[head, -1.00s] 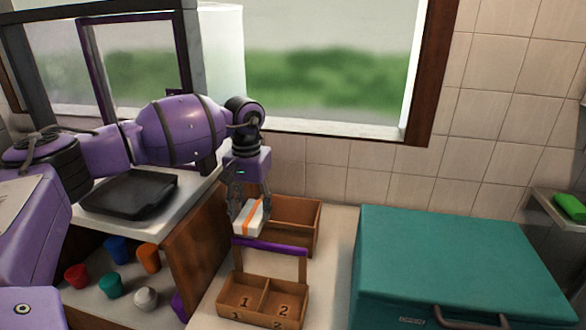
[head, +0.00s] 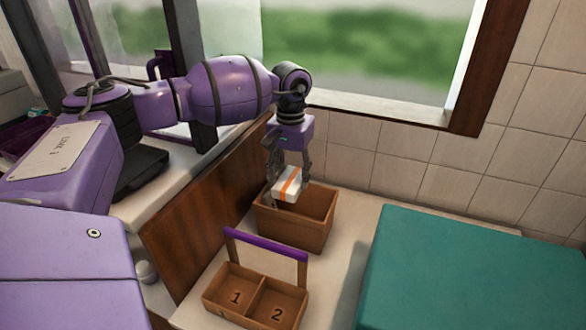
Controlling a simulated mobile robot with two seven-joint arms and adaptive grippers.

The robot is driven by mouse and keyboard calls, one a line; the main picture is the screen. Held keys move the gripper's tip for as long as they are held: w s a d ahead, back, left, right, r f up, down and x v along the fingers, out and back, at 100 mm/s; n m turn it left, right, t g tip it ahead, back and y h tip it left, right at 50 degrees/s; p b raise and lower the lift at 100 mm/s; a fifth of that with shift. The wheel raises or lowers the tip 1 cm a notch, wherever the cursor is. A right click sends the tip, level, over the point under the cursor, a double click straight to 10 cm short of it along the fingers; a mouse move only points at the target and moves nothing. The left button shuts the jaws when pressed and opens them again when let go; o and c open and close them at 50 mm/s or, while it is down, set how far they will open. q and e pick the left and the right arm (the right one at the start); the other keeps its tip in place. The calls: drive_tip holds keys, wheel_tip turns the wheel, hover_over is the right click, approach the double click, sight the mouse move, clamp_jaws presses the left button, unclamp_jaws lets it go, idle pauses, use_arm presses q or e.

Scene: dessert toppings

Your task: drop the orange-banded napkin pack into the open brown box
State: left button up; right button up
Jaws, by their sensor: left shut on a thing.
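The orange-banded napkin pack (head: 286,185) is a small white block with an orange stripe. My left gripper (head: 288,178) is shut on it and points down. The open brown box (head: 310,236) stands below and behind the pack, near the tiled wall. The pack overlaps the box's left part in the head view, at about the height of its rim or above; the exact gap cannot be told. The box's visible inside looks empty. My right gripper is not in view.
A two-compartment wooden caddy (head: 236,312) marked 1 and 2, with a purple-topped handle, stands in front of the box. A large teal chest (head: 470,275) is at the right. A brown wooden panel (head: 200,215) rises at the left.

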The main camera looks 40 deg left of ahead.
sight(291, 178)
use_arm(q)
wheel_tip(291, 178, down, 2)
drive_tip(key=shift+f+b, duration=0.2)
drive_tip(key=shift+b, duration=0.15)
drive_tip(key=shift+f, duration=0.15)
drive_tip(key=shift+w, duration=0.1)
drive_tip(key=o, duration=1.1)
drive_tip(key=shift+c, duration=0.2)
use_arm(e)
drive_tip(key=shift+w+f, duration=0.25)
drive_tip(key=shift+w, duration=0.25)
use_arm(q)
wheel_tip(291, 178, up, 12)
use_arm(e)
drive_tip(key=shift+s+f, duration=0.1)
